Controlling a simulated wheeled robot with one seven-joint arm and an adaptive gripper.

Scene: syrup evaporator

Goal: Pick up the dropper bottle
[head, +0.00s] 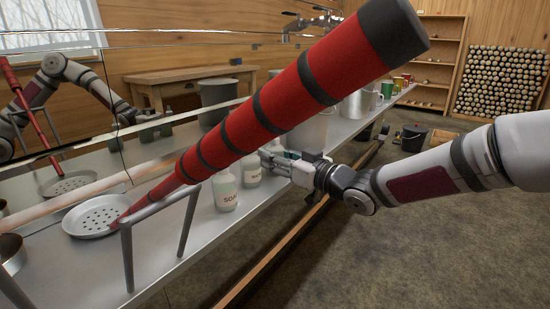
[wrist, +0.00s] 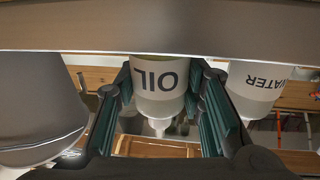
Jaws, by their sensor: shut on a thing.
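The dropper bottle (wrist: 158,78), white with the label OIL and a narrow tip, is between the two teal-padded fingers of my gripper (wrist: 160,103) in the wrist view. It appears upside down there. My gripper is shut on it. In the head view my gripper (head: 284,160) is low over the metal counter, behind the red handle, and its fingers and the held bottle are mostly hidden. I cannot tell whether the bottle still touches the counter.
A bottle labelled WATER (wrist: 255,82) stands close beside the held one. A SOAP bottle (head: 226,194) stands nearer on the counter (head: 172,238). A skimmer (head: 98,217) with a thick red handle (head: 285,95) crosses the head view. Metal pots (head: 357,103) and mugs stand farther back.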

